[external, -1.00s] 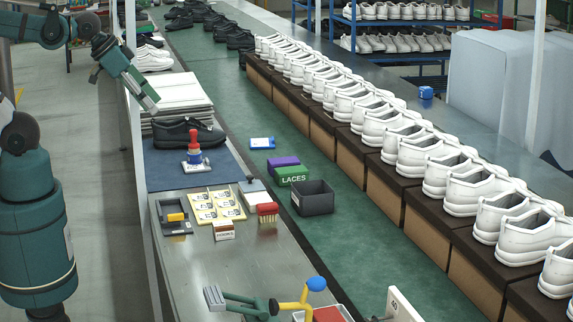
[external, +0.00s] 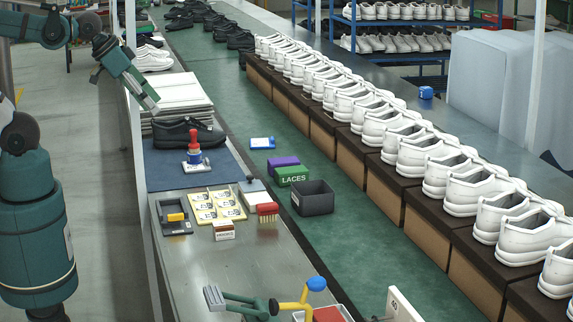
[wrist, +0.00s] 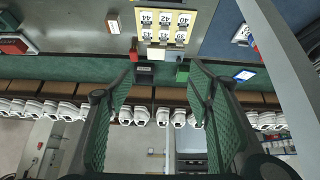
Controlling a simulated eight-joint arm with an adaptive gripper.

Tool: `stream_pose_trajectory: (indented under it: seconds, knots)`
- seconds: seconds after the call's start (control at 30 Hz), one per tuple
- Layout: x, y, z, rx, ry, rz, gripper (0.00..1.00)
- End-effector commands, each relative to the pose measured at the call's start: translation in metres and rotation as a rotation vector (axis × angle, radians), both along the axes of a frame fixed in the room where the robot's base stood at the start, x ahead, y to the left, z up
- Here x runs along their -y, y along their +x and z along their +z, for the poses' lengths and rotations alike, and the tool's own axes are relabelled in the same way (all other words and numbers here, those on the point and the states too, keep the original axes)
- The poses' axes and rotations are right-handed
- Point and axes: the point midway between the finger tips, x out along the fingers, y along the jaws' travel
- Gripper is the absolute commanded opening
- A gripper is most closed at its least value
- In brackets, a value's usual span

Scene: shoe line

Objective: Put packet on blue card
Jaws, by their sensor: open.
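A small white and brown packet (external: 223,230) with printed lettering stands on the metal bench, just in front of the yellow number card. In the wrist view the packet (wrist: 112,24) is left of that card. A blue card (external: 262,143) with a white area lies flat on the green belt, beyond the purple and green boxes. The blue card (wrist: 245,74) also shows right of centre in the wrist view. My gripper (external: 150,104) is raised above the bench's left edge, away from both. In the wrist view my gripper (wrist: 163,70) has its fingers wide apart and empty.
A green laces box (external: 291,175), purple box (external: 283,163) and black bin (external: 313,198) are on the belt. White shoes line the right.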

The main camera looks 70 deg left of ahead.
Motion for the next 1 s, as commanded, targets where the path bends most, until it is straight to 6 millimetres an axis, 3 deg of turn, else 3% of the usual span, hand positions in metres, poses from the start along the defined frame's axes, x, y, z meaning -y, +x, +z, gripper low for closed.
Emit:
stream_pose_trajectory:
  seconds: [0.47, 1.0]
  knots:
    - [0.022, 0.036, -0.018, -0.102, -0.167, 0.202, 0.51]
    - [0.055, 0.082, -0.056, -0.243, -0.349, 0.498, 0.51]
